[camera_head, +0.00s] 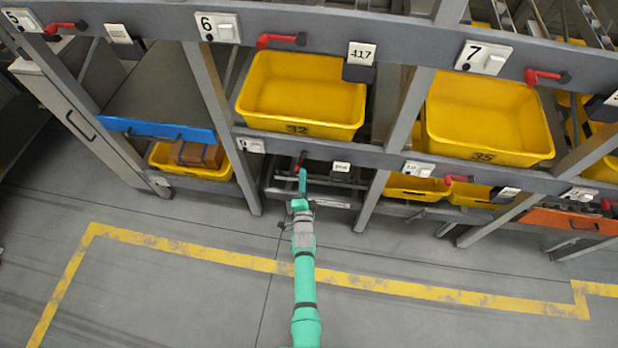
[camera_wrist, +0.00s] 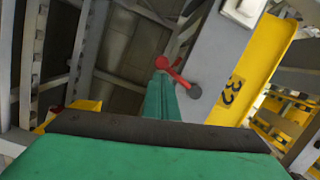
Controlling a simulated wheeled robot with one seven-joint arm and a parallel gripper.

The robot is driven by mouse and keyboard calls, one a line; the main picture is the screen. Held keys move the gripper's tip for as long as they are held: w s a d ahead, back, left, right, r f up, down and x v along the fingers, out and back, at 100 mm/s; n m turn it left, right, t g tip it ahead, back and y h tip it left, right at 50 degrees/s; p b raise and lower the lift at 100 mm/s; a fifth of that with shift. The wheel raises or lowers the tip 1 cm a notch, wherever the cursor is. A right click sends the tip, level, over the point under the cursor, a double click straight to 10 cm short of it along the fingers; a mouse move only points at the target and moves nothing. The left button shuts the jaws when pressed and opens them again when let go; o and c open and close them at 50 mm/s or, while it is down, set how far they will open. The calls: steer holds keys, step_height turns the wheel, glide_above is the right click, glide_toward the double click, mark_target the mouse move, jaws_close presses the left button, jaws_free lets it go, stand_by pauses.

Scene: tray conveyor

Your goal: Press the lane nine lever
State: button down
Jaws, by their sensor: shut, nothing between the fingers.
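The lane nine label, a white plate with a 9 (camera_head: 250,145), is on the lower grey beam. Just right of it is the lane nine lever (camera_head: 299,160), mostly hidden by my gripper in the head view. In the wrist view a red lever (camera_wrist: 178,76) with a round red end and a dark pivot shows right at my fingertips. My green gripper (camera_head: 302,178) is shut and empty, pointing at the lever from the front. In the wrist view its tips (camera_wrist: 161,82) overlap the lever's red end; I cannot tell whether they touch.
Yellow bin 32 (camera_head: 303,82) sits on the shelf above, its edge close on the right in the wrist view. A small display (camera_head: 341,166) is right of the lever. Upright posts (camera_head: 222,125) flank the bay. The floor in front is clear, with a yellow line (camera_head: 200,250).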

steer(key=a+m, duration=0.2)
steer(key=m, duration=0.1)
steer(key=shift+w+a+r+m+t, duration=0.1)
steer(key=shift+w+a+m+t, duration=0.05)
steer(key=shift+a+m+t, duration=0.2)
steer(key=a+r+m+t+h, duration=0.1)
steer(key=a+r+m, duration=0.3)
steer(key=m, duration=0.8)
steer(key=shift+w+a+r+t+h, duration=0.2)
steer(key=shift+a+r+t+h, duration=0.1)
steer(key=shift+t, duration=0.15)
steer(key=shift+r, duration=0.15)
